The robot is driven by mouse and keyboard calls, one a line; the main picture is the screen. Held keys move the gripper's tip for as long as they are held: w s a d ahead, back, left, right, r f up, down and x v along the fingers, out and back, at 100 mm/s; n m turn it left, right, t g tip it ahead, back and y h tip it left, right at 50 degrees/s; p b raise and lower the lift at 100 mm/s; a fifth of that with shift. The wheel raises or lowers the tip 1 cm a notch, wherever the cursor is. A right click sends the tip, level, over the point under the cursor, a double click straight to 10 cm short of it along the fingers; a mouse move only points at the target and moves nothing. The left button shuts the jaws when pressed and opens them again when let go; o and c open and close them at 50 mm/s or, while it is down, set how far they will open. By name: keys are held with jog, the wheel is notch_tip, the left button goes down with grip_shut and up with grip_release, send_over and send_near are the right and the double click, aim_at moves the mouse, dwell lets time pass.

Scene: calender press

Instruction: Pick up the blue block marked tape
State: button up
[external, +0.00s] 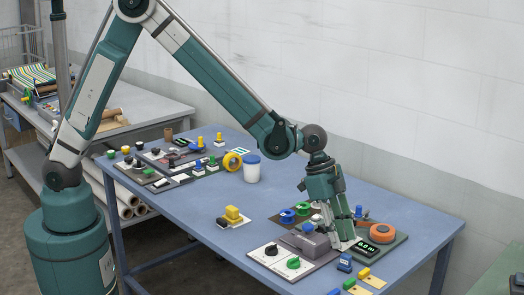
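My gripper (342,242) points down over the right part of the blue table, among the devices there. Its fingers are close together at this size, and I cannot tell whether they are open or shut. A dark blue block (345,262) lies just below and in front of the fingertips, apparently apart from them.
A grey device (310,240) stands left of my gripper, beside a white panel with black and green knobs (293,264). An orange roll (383,233) and a display reading 0.0 m (367,247) are at right. A blue-lidded white jar (251,170) stands farther back. The table's middle is mostly clear.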

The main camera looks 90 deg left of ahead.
aim_at(345, 254)
jog(key=shift+f, duration=0.1)
jog(key=shift+x, duration=1.2)
jog(key=shift+f, duration=0.1)
jog(key=shift+x, duration=2.5)
jog(key=shift+s+d, duration=0.1)
jog(key=shift+d, duration=0.05)
jog(key=c, duration=0.9)
